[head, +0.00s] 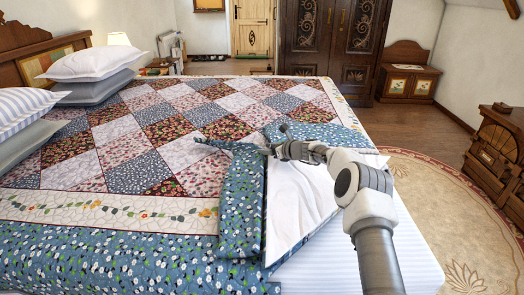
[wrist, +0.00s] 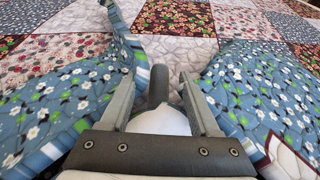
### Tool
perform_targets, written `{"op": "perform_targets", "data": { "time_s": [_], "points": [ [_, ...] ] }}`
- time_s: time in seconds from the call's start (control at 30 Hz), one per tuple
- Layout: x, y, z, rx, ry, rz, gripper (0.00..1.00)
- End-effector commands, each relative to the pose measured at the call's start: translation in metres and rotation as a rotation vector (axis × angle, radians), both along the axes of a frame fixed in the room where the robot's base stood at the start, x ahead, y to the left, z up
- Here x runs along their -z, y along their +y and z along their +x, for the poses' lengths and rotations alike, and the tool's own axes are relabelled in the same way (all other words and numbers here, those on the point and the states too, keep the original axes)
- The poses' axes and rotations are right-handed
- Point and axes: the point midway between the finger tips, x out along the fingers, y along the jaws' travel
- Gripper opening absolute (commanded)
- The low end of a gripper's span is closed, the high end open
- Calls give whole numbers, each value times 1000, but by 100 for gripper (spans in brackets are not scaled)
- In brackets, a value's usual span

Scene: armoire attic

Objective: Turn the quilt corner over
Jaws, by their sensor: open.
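The patchwork quilt (head: 130,150) covers the bed, with a blue floral border along its near side. At its near right corner the cloth is bunched back, with a blue floral fold (head: 240,200) left of my gripper (head: 285,150) and another fold (head: 315,132) beyond it. White cloth lies exposed below my arm. In the wrist view my gripper (wrist: 158,82) has its fingers apart, with blue floral cloth (wrist: 75,90) on the left and more (wrist: 255,90) on the right. A dark grey rounded piece and something white show between the fingers; I cannot tell whether cloth is between the tips.
Pillows (head: 88,65) lie at the bed's left. A striped sheet (head: 350,255) shows at the near right edge. A wooden chest (head: 495,150) stands at the right, a dark armoire (head: 330,45) at the back. The round rug (head: 440,215) right of the bed is clear.

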Motion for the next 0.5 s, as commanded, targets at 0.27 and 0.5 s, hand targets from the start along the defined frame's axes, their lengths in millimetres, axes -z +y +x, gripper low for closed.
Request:
{"op": "perform_targets", "data": {
  "time_s": [0.27, 0.5],
  "points": [
    [8, 11, 12, 1, -1, -1, 63],
    [9, 15, 15, -1, 0, -1, 63]
  ]
}}
